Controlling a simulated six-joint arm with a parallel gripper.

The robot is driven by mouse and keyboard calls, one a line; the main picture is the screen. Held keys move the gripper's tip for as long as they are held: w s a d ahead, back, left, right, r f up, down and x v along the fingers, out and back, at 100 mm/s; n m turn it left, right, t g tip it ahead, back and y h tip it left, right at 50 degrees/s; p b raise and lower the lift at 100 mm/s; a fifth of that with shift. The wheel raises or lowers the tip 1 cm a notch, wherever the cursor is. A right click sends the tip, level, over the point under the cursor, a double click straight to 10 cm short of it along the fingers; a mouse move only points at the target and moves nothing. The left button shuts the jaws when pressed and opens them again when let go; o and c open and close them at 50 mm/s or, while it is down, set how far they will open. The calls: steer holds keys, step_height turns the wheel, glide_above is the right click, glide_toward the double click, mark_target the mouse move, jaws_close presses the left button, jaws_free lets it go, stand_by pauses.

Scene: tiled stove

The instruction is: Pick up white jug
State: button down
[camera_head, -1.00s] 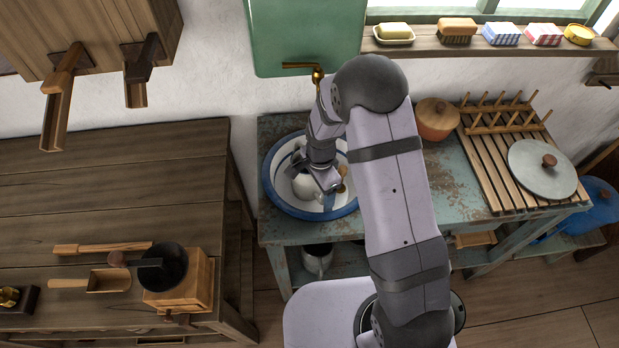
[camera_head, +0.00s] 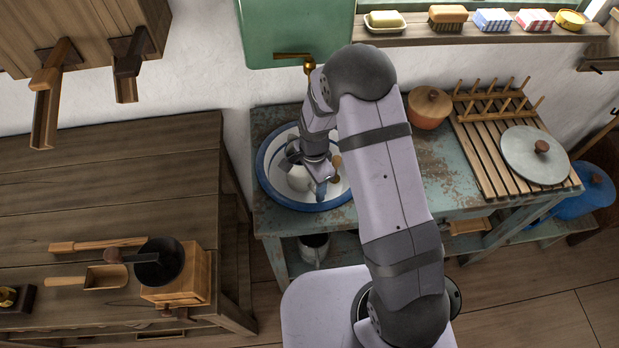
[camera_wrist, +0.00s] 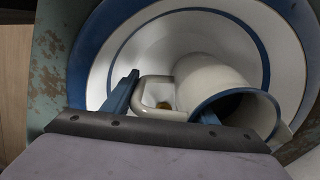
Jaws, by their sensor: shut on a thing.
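The white jug (camera_head: 299,179) lies in the white basin with a blue rim (camera_head: 268,187). In the wrist view the jug (camera_wrist: 207,77) is tipped on its side, its blue-rimmed mouth facing the camera at the right. My gripper (camera_head: 321,182) reaches down into the basin at the jug. In the wrist view my gripper (camera_wrist: 165,106) has one blue finger on each side of the jug's white handle and is shut on it. The right finger is partly hidden behind my gripper's body. The exact contact is hidden.
The basin stands on a worn green table (camera_head: 440,160). A brass tap (camera_head: 309,65) is behind it. An orange lidded pot (camera_head: 429,107) and a wooden rack (camera_head: 472,150) with a grey lid (camera_head: 535,155) stand to the right. A wooden worktop (camera_head: 110,190) is at left.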

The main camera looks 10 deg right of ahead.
steer(key=shift+w+r, duration=0.1)
steer(key=shift+r, duration=0.05)
steer(key=shift+r+b, duration=0.85)
steer(key=shift+r, duration=4)
steer(key=shift+r, duration=0.1)
